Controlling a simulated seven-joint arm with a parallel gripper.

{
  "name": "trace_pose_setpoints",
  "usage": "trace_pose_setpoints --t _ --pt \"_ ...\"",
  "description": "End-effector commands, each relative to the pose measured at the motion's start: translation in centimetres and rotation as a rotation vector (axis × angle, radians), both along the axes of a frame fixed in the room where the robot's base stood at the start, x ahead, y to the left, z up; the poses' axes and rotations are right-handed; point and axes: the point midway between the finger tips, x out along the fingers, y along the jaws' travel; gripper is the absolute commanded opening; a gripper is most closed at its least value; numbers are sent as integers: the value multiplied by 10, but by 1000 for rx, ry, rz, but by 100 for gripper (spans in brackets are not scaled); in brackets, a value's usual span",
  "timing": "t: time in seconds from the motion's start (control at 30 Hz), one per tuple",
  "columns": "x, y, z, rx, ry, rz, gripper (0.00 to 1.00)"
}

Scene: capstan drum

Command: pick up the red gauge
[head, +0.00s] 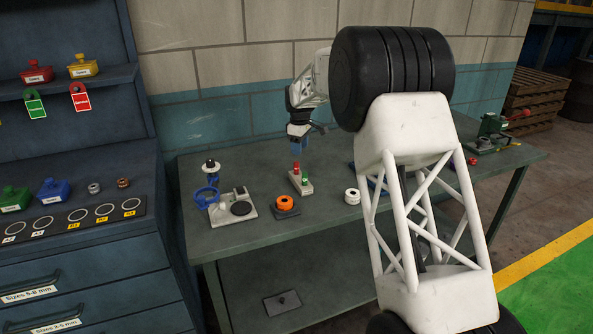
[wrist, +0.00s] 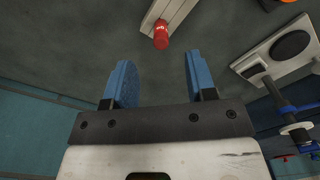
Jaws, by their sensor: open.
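The red gauge (head: 296,169) stands upright in a pale block (head: 301,182) on the bench, beside a green piece (head: 305,181) in the same block. In the wrist view the red gauge (wrist: 161,36) shows at the top, beyond the fingertips and roughly in line with the gap between them. My gripper (head: 297,149) is above the gauge in the head view, its blue fingers pointing down. In the wrist view my gripper (wrist: 159,68) has its fingers wide apart with nothing between them. The gauge is apart from both fingers.
A grey plate with a black disc (head: 241,209) and a blue stand (head: 207,194) are left of the block. An orange ring (head: 285,201) sits in front of it. A white spool (head: 352,196) is to the right. My arm hides part of the bench's right side.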

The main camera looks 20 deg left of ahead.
Motion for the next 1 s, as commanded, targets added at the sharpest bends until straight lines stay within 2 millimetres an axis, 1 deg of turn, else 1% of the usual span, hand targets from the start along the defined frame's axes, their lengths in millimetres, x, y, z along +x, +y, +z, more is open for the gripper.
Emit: trace_pose_setpoints --t 0.03,0.13,0.53,0.83,1.0 --pt "1 5 -4 -1 1 8 51" --pt "2 9 -6 -1 1 18 51" --pt "2 10 -9 -1 2 19 51" --pt "2 10 -31 -2 4 19 51" --pt "2 10 -34 -1 2 19 51"
